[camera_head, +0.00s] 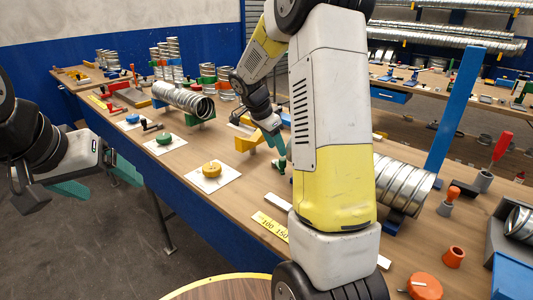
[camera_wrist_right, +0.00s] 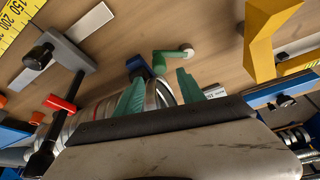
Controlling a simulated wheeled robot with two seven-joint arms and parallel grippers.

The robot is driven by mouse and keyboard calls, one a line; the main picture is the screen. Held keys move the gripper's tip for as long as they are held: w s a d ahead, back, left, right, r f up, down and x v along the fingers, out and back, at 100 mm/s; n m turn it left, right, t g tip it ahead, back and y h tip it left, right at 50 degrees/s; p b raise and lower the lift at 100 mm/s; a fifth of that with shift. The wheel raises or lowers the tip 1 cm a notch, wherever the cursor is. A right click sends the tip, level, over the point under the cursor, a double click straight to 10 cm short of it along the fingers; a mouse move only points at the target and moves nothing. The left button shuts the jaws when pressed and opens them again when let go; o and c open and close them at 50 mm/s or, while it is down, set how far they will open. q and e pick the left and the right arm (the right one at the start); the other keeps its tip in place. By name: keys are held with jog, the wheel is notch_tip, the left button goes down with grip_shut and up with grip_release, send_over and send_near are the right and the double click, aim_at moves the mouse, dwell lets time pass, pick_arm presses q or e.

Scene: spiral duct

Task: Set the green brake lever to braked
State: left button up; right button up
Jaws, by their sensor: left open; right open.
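A green lever (camera_wrist_right: 174,55) with a pale rounded end shows in the right wrist view, just beyond my fingers. Its arm points right, beside a dark blue mount (camera_wrist_right: 139,68) and the end of a metal duct (camera_wrist_right: 95,112). My right gripper (camera_wrist_right: 161,77) is open, its two teal fingers apart with the lever ahead of the gap; no contact shows. In the head view my right gripper (camera_head: 279,150) is low over the bench, and my right forearm hides much of the area around it. My left gripper (camera_head: 103,182) is open and empty, off the bench at the left.
A yellow bracket (camera_wrist_right: 262,35) stands close to the right of the lever.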

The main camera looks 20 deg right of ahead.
aim_at(282, 159)
jog(key=x, duration=0.6)
jog(key=shift+d+f, duration=0.15)
jog(key=shift+f, duration=0.2)
grip_shut()
dwell(1.1)
